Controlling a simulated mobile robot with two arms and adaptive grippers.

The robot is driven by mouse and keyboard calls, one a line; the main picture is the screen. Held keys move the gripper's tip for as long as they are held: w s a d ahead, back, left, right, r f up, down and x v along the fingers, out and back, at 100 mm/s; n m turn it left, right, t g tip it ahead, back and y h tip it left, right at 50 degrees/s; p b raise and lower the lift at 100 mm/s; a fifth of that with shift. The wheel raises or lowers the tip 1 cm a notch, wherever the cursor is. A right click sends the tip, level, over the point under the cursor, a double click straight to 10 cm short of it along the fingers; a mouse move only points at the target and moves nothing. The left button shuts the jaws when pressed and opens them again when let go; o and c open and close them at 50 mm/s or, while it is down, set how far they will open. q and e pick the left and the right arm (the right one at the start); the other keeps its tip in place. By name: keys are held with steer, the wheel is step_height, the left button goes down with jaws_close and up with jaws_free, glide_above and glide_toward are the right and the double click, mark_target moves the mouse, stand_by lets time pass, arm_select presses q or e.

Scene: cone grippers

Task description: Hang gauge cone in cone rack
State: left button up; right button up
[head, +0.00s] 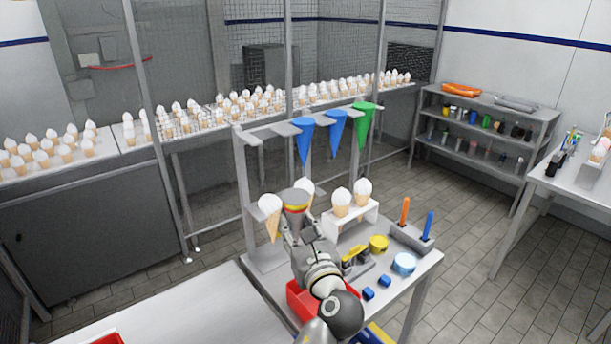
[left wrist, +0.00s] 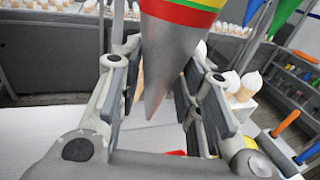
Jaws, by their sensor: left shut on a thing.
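The gauge cone (head: 295,203) is grey with red, yellow and green bands near its wide top. My left gripper (head: 294,226) is shut on it and holds it point down, in front of and below the top of the cone rack (head: 240,180). In the left wrist view the gauge cone (left wrist: 175,60) stands between the two fingers (left wrist: 158,90). Two blue cones (head: 304,142) (head: 337,127) and a green cone (head: 363,125) hang from the rack's upper arms. The leftmost upper arm (head: 248,139) is empty. My right gripper is not in view.
Ice-cream cones (head: 269,214) stand close beside the gauge cone, others in a white holder (head: 352,217). A red bin (head: 303,300), yellow roll (head: 378,243), white-blue roll (head: 403,263) and upright orange and blue tools (head: 405,211) crowd the bench. Wire mesh stands behind.

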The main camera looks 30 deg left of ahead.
arm_select(q)
steer(key=w+r+n+g+y+p, duration=0.1)
steer(key=w+r+n+g+y, duration=0.2)
steer(key=r, duration=0.6)
steer(key=shift+w+a+r+n+g, duration=0.2)
steer(key=shift+w+r+n+g, duration=0.2)
steer(key=shift+g, duration=0.6)
steer(key=p+x, duration=0.4)
steer(key=x, duration=0.2)
steer(key=shift+a, duration=0.15)
steer(key=shift+w, duration=0.1)
steer(key=shift+p, duration=0.4)
steer(key=shift+p, duration=0.45)
